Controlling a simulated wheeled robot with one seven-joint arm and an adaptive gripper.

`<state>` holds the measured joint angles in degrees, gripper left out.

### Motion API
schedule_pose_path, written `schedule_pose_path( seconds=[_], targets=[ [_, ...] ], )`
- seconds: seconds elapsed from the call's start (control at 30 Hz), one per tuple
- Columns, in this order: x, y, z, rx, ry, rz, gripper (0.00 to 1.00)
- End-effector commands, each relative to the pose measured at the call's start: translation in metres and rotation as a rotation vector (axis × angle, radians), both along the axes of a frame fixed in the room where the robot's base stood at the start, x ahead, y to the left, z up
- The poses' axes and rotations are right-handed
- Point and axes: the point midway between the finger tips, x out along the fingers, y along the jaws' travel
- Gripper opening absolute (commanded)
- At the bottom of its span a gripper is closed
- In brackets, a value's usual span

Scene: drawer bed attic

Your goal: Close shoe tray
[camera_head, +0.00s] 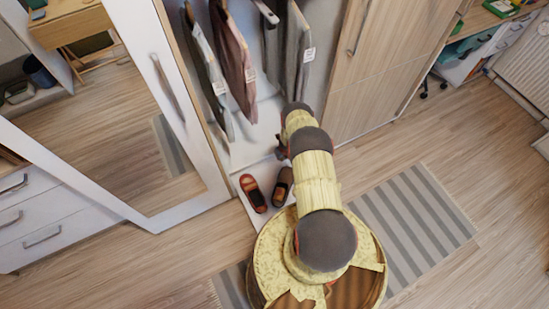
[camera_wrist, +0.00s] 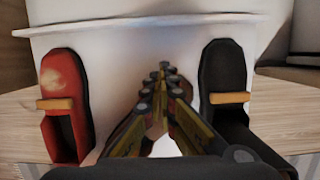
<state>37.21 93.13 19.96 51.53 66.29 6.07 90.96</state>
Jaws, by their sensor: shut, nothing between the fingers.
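The white shoe tray (camera_head: 262,172) sticks out from the bottom of the open wardrobe, under hanging clothes. A red-brown shoe (camera_head: 253,193) and a dark shoe (camera_head: 283,186) lie side by side on it. In the wrist view the red shoe (camera_wrist: 62,90) is left and the dark shoe (camera_wrist: 224,75) is right, with the white tray surface (camera_wrist: 115,65) between them. My gripper (camera_wrist: 164,70) is shut and empty, pointing between the shoes toward the tray's inner end. Whether it touches the tray cannot be told. In the head view my arm hides the tray's right side.
A mirrored white door (camera_head: 165,90) stands left of the wardrobe opening. Closed wooden doors (camera_head: 375,75) are on the right. A striped rug (camera_head: 415,215) lies on the wooden floor. Shirts (camera_head: 235,65) hang above the tray.

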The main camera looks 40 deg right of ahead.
Motion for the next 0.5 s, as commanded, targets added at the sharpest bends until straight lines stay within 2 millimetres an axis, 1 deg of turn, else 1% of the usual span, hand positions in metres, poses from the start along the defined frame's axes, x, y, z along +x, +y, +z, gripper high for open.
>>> schedule_pose_path(
  seconds=[0.03, 0.2, 0.5],
  targets=[
    [0.001, 0.001, -0.012, 0.001, 0.001, 0.001, 0.00],
    [0.006, -0.001, -0.038, 0.000, 0.001, 0.003, 0.00],
    [0.017, -0.004, -0.076, 0.000, 0.000, 0.005, 0.00]
  ],
)
